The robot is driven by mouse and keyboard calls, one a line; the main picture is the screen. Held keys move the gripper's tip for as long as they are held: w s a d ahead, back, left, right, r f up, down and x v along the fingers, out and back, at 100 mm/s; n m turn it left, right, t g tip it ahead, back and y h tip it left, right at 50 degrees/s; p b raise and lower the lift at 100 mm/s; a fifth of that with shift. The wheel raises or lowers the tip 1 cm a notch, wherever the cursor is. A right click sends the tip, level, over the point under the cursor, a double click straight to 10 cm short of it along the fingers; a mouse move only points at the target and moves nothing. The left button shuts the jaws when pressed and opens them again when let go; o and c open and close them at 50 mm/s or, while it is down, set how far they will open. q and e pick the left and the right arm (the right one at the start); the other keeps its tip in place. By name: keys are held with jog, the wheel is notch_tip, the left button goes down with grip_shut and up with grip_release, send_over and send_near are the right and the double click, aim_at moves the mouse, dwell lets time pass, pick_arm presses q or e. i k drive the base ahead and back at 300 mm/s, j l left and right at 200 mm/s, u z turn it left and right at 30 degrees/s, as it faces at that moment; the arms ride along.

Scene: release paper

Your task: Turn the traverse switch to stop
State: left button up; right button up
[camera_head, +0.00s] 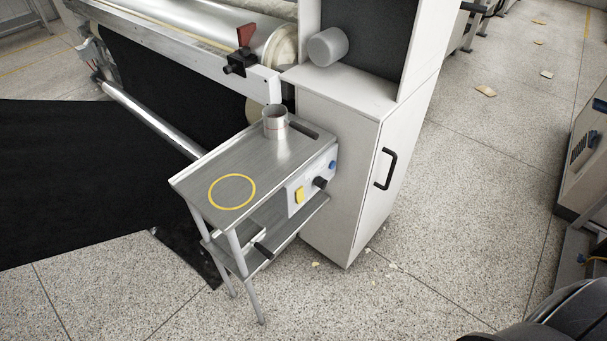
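A small white control panel (308,190) is fixed to the right side of a metal stand. It carries a yellow rocker or button (299,195), a black knob (320,183) and a small blue button (333,165). I cannot read any label, so which control is the traverse switch and how it is set cannot be told. Neither of my grippers shows. A dark rounded part at the lower right corner looks like part of my own body.
The metal stand (190,184) has a yellow ring (232,191) and a metal cup (275,122) on top. A white cabinet (345,150) with a black handle (385,169) stands beside it. A roller machine (185,35) with black sheet is behind. Speckled floor (450,230) at right is open.

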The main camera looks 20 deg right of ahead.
aim_at(320, 182)
jog(key=i+l+u, duration=0.2)
jog(key=l, duration=0.45)
jog(key=l+u, duration=0.15)
jog(key=l, duration=0.45)
